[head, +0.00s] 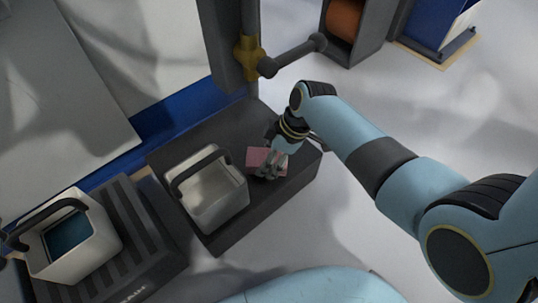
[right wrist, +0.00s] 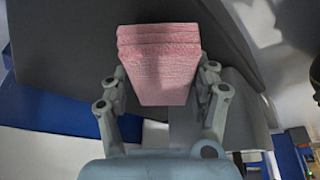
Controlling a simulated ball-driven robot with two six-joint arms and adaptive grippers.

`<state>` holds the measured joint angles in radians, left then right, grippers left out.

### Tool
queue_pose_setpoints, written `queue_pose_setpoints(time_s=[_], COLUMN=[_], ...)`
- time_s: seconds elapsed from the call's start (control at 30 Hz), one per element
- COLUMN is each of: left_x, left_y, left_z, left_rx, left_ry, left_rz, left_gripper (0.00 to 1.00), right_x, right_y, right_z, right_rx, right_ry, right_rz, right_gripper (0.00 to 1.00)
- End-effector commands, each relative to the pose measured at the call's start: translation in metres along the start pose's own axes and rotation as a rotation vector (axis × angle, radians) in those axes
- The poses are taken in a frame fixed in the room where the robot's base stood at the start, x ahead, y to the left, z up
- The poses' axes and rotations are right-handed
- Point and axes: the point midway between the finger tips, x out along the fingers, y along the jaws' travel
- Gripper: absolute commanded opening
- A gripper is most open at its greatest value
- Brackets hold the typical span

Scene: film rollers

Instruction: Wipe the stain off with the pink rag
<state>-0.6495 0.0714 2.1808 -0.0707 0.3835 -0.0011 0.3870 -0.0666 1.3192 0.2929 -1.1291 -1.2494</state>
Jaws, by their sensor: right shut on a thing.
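The pink rag (head: 256,156) is a folded pad over the dark grey bench top (head: 225,235) in the head view. My right gripper (head: 268,170) is at the rag, right of the light bucket. In the right wrist view, my right gripper (right wrist: 162,85) is shut on the pink rag (right wrist: 158,60), with one finger on each side of it. I cannot tell whether the rag touches the bench. I cannot make out a stain; the rag and gripper hide part of the surface.
A light bucket (head: 222,208) with a dark handle stands on the bench left of my gripper. Another bucket (head: 88,258) with blue inside stands at the lower left. A dark post with a yellow collar (head: 249,58) and grey bar rises behind. Pale floor lies right.

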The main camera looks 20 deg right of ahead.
Motion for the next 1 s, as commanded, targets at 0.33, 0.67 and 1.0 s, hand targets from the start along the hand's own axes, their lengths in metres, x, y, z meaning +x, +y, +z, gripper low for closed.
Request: queue_pose_setpoints(time_s=[0.33, 0.67, 1.0], left_x=[0.0003, 0.0001, -0.0005], left_y=[0.0000, 0.0001, 0.0008], left_z=[-0.0011, 0.0003, 0.0057], left_rx=[0.001, 0.000, 0.000], left_ry=[0.005, 0.002, -0.004], left_rz=[0.000, 0.000, 0.001], left_gripper=[0.00, 0.00, 0.00], right_x=[-0.0001, 0.0011, 0.0076], right_y=[0.0003, 0.0001, -0.0002], right_z=[-0.0003, 0.0003, 0.0030], right_rx=[0.000, 0.000, 0.000], right_ry=[0.001, 0.000, 0.000], right_rz=[0.001, 0.000, 0.000], right_gripper=[0.31, 0.31, 0.31])
